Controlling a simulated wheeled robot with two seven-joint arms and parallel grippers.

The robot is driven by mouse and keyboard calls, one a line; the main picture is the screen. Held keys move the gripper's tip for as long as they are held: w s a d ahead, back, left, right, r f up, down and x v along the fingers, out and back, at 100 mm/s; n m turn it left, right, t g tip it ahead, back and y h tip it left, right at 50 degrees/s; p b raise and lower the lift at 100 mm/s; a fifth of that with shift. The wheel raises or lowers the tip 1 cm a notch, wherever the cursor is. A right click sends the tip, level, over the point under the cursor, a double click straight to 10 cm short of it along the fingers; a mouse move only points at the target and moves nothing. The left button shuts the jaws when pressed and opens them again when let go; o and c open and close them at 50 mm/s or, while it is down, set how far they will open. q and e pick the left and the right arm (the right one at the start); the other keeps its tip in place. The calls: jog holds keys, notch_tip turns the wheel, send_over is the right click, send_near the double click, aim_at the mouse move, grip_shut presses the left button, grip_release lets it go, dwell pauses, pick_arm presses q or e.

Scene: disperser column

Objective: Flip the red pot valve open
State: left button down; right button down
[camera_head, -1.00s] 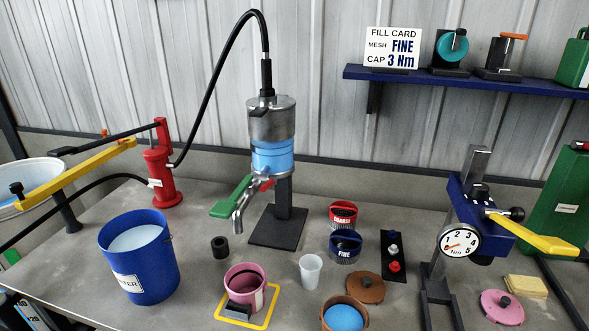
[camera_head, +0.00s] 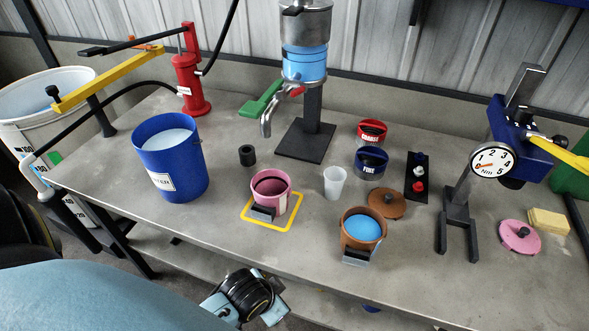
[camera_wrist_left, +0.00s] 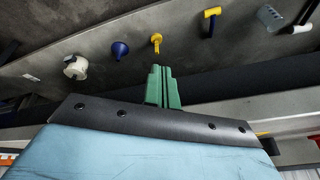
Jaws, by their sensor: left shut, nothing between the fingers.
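The disperser column (camera_head: 305,30) stands at the back middle of the bench, with a blue-filled pot section and a metal spout (camera_head: 266,124) at its foot. The red pot valve (camera_head: 296,91) is a small red piece at the spout's root, and a green lever (camera_head: 262,98) reaches left beside it. My left gripper (camera_wrist_left: 163,88) shows in the left wrist view as two green fingers pressed together, empty. Its fingers do not show in the head view, where only my light-blue and black arm parts appear at the bottom, well in front of the valve. My right gripper is out of view.
A blue bucket (camera_head: 169,155) stands left of the column. A pink pot (camera_head: 270,190) on a yellow frame and a brown pot (camera_head: 361,232) stand near the front edge. The gauge stand (camera_head: 457,205) is at right. Tools, including a blue funnel (camera_wrist_left: 120,49), line a grey surface in the wrist view.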

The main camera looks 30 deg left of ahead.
pick_arm(q)
notch_tip(320, 180, up, 11)
jog(key=t, duration=0.1)
jog(key=w+d+r+m+t+h, duration=0.1)
jog(key=w+d+r+m+t, duration=0.1)
jog(key=w+r+m+t, duration=0.75)
jog(key=w+d+r+m+t+h, duration=0.15)
jog(key=w+r+m+t, duration=0.25)
jog(key=w+r, duration=0.95)
jog(key=s+d+r+m+g+h, duration=0.1)
jog(key=s+d+r+m+h, duration=0.1)
jog(key=d+r+m+h, duration=0.55)
jog(key=s+d+r+m+h, duration=0.1)
jog(key=d+r+m+h, duration=0.2)
jog(key=r+m+h, duration=0.8)
jog(key=m+g+y, duration=1.3)
jog(key=m+y, duration=0.9)
jog(key=m, duration=1.2)
send_over(297, 89)
jog(key=f, duration=0.8)
jog(key=shift+s+f+b, duration=0.3)
jog(key=shift+s+f, duration=0.05)
jog(key=shift+s, duration=0.05)
jog(key=f, duration=0.3)
jog(key=shift+s+f+t, duration=0.2)
jog(key=shift+f+t, duration=0.05)
jog(key=shift+f, duration=0.05)
jog(key=shift+s+d+f, duration=0.15)
jog(key=shift+f, duration=0.35)
